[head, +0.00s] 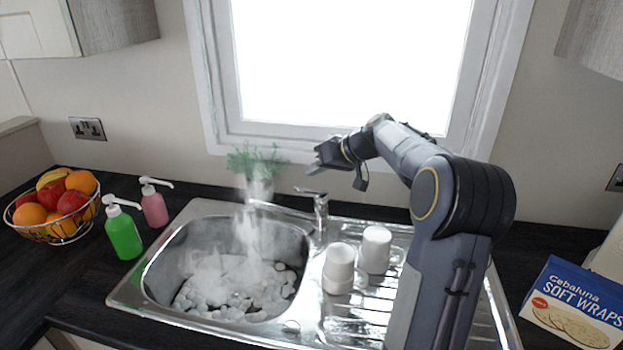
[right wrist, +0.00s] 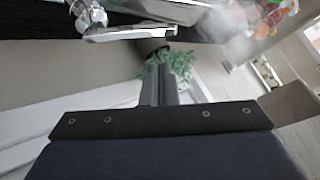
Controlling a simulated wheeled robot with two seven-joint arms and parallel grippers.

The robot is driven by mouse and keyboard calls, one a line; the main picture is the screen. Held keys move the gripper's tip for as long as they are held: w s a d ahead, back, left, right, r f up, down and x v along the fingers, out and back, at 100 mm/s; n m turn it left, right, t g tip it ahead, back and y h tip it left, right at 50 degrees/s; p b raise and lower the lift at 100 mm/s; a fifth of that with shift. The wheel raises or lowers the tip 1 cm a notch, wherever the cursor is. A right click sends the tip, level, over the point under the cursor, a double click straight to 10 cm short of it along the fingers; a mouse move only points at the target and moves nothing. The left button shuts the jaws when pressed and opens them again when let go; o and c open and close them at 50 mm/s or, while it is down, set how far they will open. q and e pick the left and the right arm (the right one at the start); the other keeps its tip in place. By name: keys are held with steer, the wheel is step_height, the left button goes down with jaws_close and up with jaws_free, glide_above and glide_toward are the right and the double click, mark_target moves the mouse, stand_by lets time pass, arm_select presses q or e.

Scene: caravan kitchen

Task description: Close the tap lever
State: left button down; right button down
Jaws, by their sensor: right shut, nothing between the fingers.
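The chrome tap (head: 321,218) stands behind the sink, with its spout reaching left over the basin. Its lever (head: 309,191) sits on top and points left, tilted slightly up. White streaks and steam show under the spout. My right gripper (head: 312,161) is shut and empty, a little above the lever and apart from it. In the right wrist view the picture is turned over: the lever (right wrist: 130,33) is at the top, clear of the shut fingers (right wrist: 161,85). My left gripper is not in view.
Two white cups (head: 339,266) stand on the drainer right of the basin. A plant (head: 258,165) is behind the spout, before the window. Soap bottles (head: 123,235) and a fruit basket (head: 57,232) are left. A wraps box (head: 575,305) is right. Steam rises from the basin (head: 160,290).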

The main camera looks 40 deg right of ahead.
steer(key=f, duration=0.1)
steer(key=a+f, duration=0.1)
steer(key=f, duration=0.1)
steer(key=shift+s+a, duration=0.1)
steer(key=shift+a, duration=0.1)
steer(key=a+f+n+h+b, duration=0.1)
steer(key=a+f+h+b, duration=0.1)
steer(key=b, duration=0.2)
steer(key=shift+a+f, duration=0.35)
stand_by(0.3)
steer(key=a+b+v, duration=0.1)
steer(key=v, duration=0.6)
steer(key=shift+s+d+r, duration=0.15)
steer(key=shift+d+r, duration=0.25)
steer(key=shift+r, duration=0.1)
